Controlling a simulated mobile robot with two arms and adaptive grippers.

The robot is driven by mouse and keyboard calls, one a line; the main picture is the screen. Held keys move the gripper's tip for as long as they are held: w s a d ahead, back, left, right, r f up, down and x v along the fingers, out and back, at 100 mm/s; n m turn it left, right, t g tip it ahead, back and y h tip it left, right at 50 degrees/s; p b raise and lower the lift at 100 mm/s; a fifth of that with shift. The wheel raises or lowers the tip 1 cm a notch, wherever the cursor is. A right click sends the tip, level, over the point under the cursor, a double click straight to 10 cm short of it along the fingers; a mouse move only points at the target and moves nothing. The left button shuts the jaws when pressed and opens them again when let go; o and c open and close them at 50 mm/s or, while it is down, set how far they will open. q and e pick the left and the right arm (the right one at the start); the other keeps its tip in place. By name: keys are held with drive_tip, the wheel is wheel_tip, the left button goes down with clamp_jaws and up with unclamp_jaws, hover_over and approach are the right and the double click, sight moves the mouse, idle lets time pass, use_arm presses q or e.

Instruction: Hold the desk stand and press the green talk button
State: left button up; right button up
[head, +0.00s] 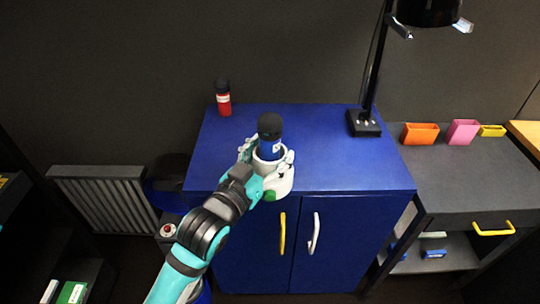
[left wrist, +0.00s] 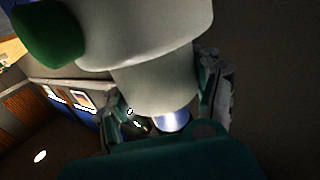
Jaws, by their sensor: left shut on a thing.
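The white desk stand (head: 280,184) is at the front edge of the blue cabinet top, with the green talk button (head: 270,195) low on its front. A dark blue, black-topped cylinder (head: 270,135) stands upright in the cup of the stand. My left gripper (head: 267,157) is shut around the stand's upper part, a finger on each side. In the left wrist view the fingers (left wrist: 165,100) flank the pale narrow part of the stand (left wrist: 150,85), and the green button (left wrist: 45,30) shows at the upper left. My right gripper is not in view.
A red black-capped bottle (head: 223,103) stands at the cabinet's back left. A black lamp (head: 365,123) stands at the back right. The blue cabinet top (head: 325,140) is clear between them. Small bins (head: 420,134) sit on the grey bench at right.

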use_arm(q)
drive_tip(key=shift+w+f+b, duration=0.6)
drive_tip(key=shift+w+f, duration=0.05)
drive_tip(key=shift+w, duration=1.75)
drive_tip(key=shift+w+f+b, duration=0.55)
drive_tip(key=shift+w+f, duration=0.05)
drive_tip(key=shift+w, duration=1.85)
drive_tip(key=shift+w+f+b, duration=0.6)
drive_tip(key=shift+w+f, duration=0.05)
drive_tip(key=shift+w, duration=1.75)
drive_tip(key=shift+f, duration=0.45)
drive_tip(key=shift+s, duration=0.1)
